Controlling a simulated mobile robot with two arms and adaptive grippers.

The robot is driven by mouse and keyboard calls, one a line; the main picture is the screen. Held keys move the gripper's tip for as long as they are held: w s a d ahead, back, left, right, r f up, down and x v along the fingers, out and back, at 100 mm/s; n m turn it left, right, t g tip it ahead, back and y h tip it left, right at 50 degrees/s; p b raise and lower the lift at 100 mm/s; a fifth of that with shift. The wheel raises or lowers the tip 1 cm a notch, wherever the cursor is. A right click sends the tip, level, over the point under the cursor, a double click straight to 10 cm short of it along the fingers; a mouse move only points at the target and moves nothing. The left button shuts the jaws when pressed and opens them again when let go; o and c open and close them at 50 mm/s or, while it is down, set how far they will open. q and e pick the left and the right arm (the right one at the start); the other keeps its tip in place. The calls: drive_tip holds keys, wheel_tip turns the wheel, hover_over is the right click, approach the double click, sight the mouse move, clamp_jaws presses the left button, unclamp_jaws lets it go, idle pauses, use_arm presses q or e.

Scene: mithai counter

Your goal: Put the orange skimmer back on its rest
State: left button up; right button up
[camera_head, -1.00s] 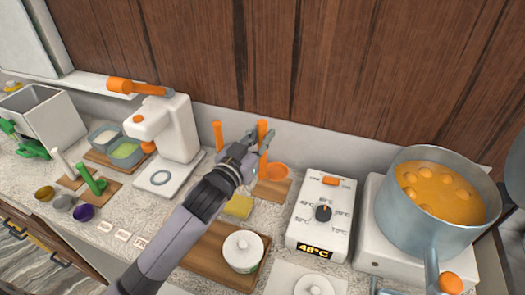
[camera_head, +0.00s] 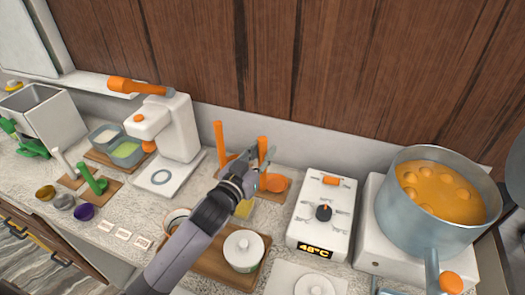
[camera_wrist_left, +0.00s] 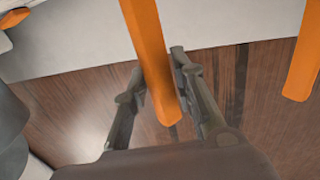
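The orange skimmer has an upright handle (camera_head: 262,148) and a round orange head (camera_head: 275,184). My left gripper (camera_head: 258,160) is shut on its handle, and the handle (camera_wrist_left: 150,60) passes between the two fingers (camera_wrist_left: 160,75) in the left wrist view. The skimmer's head is low over a small wooden rest (camera_head: 284,192) on the counter. I cannot tell whether it touches the rest. My gripper hides part of the handle and of the rest. My right gripper is not in view.
Another orange handle (camera_head: 219,140) stands just left of my gripper; it also shows in the left wrist view (camera_wrist_left: 304,50). A white control box (camera_head: 322,222) is to the right, then a pot (camera_head: 400,215).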

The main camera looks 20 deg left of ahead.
use_arm(q)
drive_tip(key=shift+o, duration=1)
drive_tip(key=shift+r, duration=0.3)
drive_tip(key=s+a+b, duration=0.2)
drive_tip(key=s, duration=1)
drive_tip(key=shift+a, duration=0.15)
drive_tip(key=shift+w, duration=0.1)
